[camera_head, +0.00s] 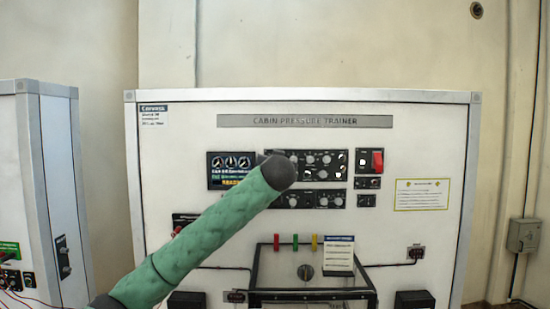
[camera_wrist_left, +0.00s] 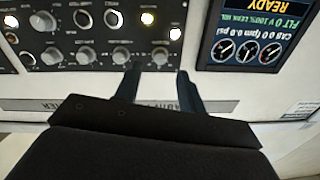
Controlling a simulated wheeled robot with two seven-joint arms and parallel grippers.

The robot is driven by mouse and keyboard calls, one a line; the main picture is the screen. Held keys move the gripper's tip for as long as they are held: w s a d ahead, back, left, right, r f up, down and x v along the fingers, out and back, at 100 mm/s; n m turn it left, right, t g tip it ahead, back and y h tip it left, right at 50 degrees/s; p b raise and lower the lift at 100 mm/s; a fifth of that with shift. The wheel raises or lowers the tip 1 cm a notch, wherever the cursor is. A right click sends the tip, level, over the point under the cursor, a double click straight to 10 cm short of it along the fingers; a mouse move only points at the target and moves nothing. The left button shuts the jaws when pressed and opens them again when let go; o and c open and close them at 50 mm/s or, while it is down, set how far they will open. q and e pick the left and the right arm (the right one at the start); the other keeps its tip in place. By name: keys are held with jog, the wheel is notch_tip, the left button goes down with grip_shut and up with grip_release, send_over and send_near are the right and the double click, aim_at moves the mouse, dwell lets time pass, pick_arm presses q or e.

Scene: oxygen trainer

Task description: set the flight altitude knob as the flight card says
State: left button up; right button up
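The black knob panel (camera_head: 325,160) is on the white trainer board, with several round silver knobs; labels are too small to read. In the left wrist view the panel (camera_wrist_left: 62,78) appears upside down. My left gripper (camera_wrist_left: 158,72) is open, its two dark fingers apart at the panel edge. One silver knob (camera_wrist_left: 160,57) shows between and just beyond the fingertips; I cannot tell whether they touch it. Another knob (camera_wrist_left: 120,56) is beside the left finger. In the head view my green arm hides the left gripper. A white card with a blue header (camera_head: 340,258) has unreadable text. My right gripper is not in view.
A display (camera_head: 231,170) is left of the knob panel; its screen (camera_wrist_left: 240,38) reads READY, inverted, in the wrist view. A red switch (camera_head: 377,161) is on the right. A framed box (camera_head: 310,293) projects below, with a dark knob (camera_head: 305,272). Another cabinet (camera_head: 45,180) stands at left.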

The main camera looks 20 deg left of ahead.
pick_arm(q)
jog(key=p+x, duration=0.2)
jog(key=x, duration=0.2)
jog(key=shift+w+a, duration=0.15)
jog(key=shift+w, duration=0.1)
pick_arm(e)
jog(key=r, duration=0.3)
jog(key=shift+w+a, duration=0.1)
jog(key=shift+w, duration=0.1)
pick_arm(q)
grip_shut()
